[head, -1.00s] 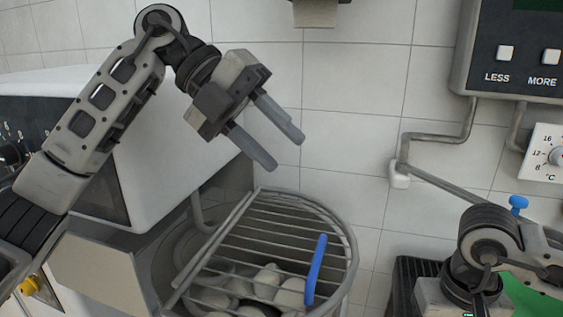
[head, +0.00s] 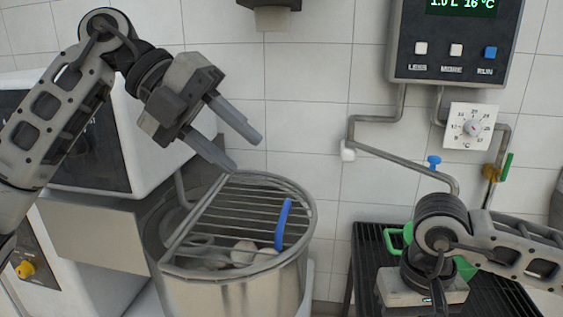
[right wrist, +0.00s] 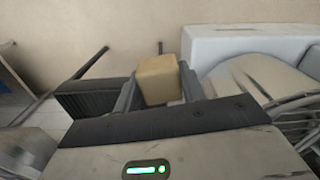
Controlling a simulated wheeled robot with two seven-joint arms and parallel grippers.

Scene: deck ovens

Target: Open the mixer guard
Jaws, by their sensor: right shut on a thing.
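The mixer guard (head: 245,208) is a grey wire grille lying flat over the round metal bowl (head: 240,293). A blue handle (head: 283,224) stands up at its right side. Pale lumps show in the bowl under the bars. My left gripper (head: 243,153) is open and empty, its two fingers apart, above the far edge of the guard and clear of the handle. My right gripper (right wrist: 160,76) is shut on a tan block in the right wrist view (right wrist: 158,82). In the head view its fingers are hidden at the lower right.
A black slatted stand (head: 370,240) is right of the mixer, with a green object (head: 465,268) partly hidden by my right arm. A control panel (head: 455,45), a dial (head: 473,127) and pipes are on the tiled wall. White machine housing (head: 160,130) stands behind my left arm.

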